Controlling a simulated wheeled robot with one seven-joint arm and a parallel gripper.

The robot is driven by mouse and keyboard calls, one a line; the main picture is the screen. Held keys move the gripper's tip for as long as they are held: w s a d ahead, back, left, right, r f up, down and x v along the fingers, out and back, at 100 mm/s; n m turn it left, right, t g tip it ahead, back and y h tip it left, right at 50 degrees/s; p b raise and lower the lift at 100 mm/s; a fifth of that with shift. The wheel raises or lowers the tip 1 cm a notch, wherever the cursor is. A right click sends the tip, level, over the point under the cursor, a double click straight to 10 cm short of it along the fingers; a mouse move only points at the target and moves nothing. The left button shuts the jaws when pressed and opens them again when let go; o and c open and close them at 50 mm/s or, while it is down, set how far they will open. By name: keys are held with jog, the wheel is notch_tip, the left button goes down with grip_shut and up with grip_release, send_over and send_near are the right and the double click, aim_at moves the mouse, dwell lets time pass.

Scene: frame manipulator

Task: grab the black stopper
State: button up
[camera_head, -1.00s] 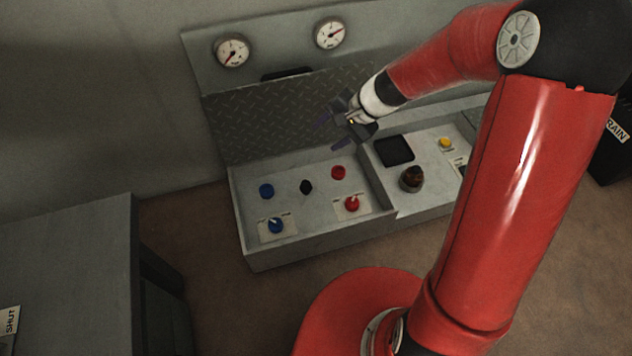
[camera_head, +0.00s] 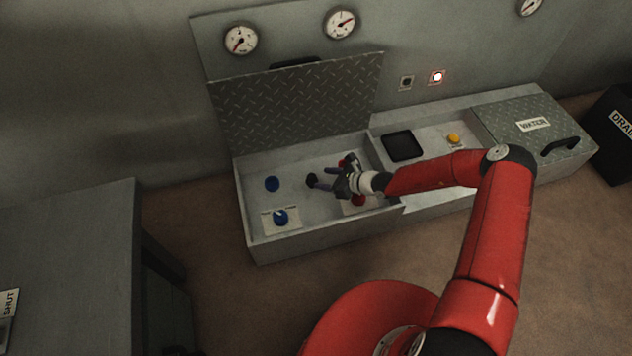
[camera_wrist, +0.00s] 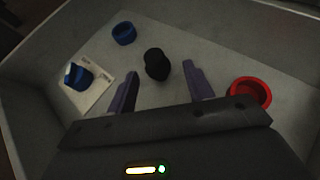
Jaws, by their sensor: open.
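The black stopper (camera_head: 311,180) stands in the left open compartment of the panel box. In the wrist view the stopper (camera_wrist: 156,64) is dark and rounded, near the tips of my two purple fingers and in line with the space between them. My gripper (camera_head: 322,178) reaches low into the compartment from the right, open and empty. The wrist view also shows the open gripper (camera_wrist: 160,72), with one finger to each side. Whether a finger touches the stopper I cannot tell.
A blue cap (camera_head: 272,184) and a blue knob (camera_head: 281,217) lie left of the stopper. A red round piece (camera_wrist: 250,92) is right of the fingers. The compartment's front wall (camera_head: 325,231) and raised textured lid (camera_head: 295,105) bound the space. The yellow button (camera_head: 453,139) is further right.

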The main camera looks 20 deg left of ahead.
aim_at(312, 180)
jog(key=x, duration=0.2)
jog(key=b+x, duration=0.1)
jog(key=x, duration=0.4)
jog(key=shift+s+a+r, duration=0.25)
jog(key=shift+a, duration=0.2)
jog(key=c, duration=1.1)
jog(key=shift+o, duration=0.2)
